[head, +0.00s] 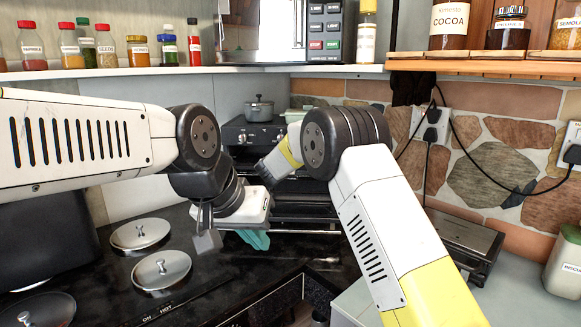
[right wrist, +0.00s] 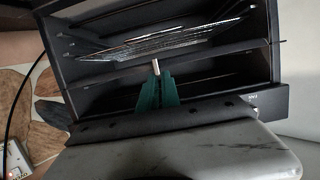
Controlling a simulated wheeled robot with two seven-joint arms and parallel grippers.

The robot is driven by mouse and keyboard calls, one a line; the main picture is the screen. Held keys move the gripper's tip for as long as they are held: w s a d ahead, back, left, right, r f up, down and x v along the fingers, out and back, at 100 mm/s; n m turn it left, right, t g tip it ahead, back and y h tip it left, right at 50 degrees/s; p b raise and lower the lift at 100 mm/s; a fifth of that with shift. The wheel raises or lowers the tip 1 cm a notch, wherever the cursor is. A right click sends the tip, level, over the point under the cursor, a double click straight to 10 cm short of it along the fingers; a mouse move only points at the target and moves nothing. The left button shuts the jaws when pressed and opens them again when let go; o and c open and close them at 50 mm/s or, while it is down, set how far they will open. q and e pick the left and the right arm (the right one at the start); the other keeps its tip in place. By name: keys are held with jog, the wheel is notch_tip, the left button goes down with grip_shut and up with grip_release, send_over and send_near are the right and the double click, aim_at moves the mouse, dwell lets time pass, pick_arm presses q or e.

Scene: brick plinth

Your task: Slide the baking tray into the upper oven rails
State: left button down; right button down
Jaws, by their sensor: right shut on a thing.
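The oven is a dark open box with side rails (right wrist: 268,80) in the right wrist view; its dark front (head: 300,212) shows partly behind my arms in the head view. My right gripper (right wrist: 157,80) has its teal fingers closed together at the oven mouth. Between the fingertips is a narrow pale part, which looks like the handle of the baking tray (right wrist: 156,68). The rest of the tray is hard to tell from the dark shelves. My left gripper (head: 256,239) hangs in front of the oven, its teal fingers seen edge-on. The right hand is hidden in the head view.
A silvery ribbed rack (right wrist: 165,42) lies inside the oven. A grey pot (head: 259,108) stands on top of the cooker. Round hob lids (head: 161,270) sit on the black worktop at left. Spice jars (head: 105,47) line the shelf. Cables (head: 432,135) hang on the stone wall.

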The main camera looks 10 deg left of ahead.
jog(key=shift+r, duration=0.1)
jog(key=shift+w+a, duration=0.15)
jog(key=shift+w, duration=0.85)
jog(key=shift+w+a, duration=0.1)
jog(key=shift+w, duration=0.9)
jog(key=shift+w+a, duration=0.2)
jog(key=shift+w, duration=1.9)
jog(key=shift+w+a, duration=0.1)
jog(key=shift+w, duration=0.75)
